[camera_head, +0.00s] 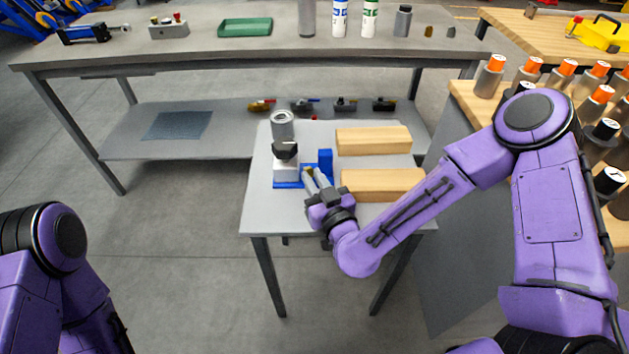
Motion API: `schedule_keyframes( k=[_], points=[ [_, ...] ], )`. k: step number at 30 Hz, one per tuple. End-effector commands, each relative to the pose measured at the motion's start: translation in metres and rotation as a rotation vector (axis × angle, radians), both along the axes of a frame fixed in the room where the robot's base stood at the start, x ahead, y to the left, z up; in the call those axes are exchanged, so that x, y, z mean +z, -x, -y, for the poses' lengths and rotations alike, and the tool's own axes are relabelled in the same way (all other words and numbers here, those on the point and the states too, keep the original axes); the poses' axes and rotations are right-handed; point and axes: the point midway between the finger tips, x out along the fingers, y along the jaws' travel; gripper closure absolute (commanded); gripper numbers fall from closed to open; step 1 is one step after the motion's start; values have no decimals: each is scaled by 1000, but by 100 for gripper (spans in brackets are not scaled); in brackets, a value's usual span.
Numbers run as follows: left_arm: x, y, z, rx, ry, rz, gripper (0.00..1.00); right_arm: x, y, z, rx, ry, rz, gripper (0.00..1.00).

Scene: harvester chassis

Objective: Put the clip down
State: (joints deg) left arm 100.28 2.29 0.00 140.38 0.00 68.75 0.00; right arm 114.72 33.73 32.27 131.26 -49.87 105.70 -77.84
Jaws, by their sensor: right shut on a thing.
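My right gripper (311,177) reaches in from the right over the small grey table (260,215). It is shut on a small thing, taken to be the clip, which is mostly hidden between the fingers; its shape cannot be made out. The fingertips are just right of a blue-based fixture (286,172) with a white block and a dark top, and in front of an upright blue piece (325,162). I cannot tell whether the held thing touches anything. My left arm shows at the lower left, but its gripper is out of view.
Two wooden blocks (373,140) lie right of the gripper. A grey metal cylinder (282,125) stands behind the fixture. The small table's front left is clear. A long workbench (200,57) stands behind, and a bench with several orange-capped and black-capped bottles (490,77) at right.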

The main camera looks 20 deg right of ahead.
Motion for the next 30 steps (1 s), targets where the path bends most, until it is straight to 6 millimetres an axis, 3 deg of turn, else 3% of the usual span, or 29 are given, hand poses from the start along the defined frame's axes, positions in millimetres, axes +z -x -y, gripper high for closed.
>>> schedule_keyframes(
  k=[7,8,9,10,20,23,28,30],
  points=[
    [-6,0,0,0,0,0,57,-5,0,0,1,1,1,100],
    [-4,0,0,0,0,0,57,-4,0,0,0,0,1,72],
    [-3,0,0,0,0,0,57,-3,0,0,0,0,1,59],
    [-3,0,0,0,0,0,57,-3,0,0,0,0,0,56],
    [3,0,0,0,0,0,57,4,0,0,-1,0,0,56],
    [-5,0,0,0,0,0,57,-2,17,1,2,0,0,56],
    [-18,0,0,0,0,0,57,-4,64,7,4,0,-2,56],
    [13,0,0,0,1,-1,57,9,77,7,5,8,-3,56]
  ],
)
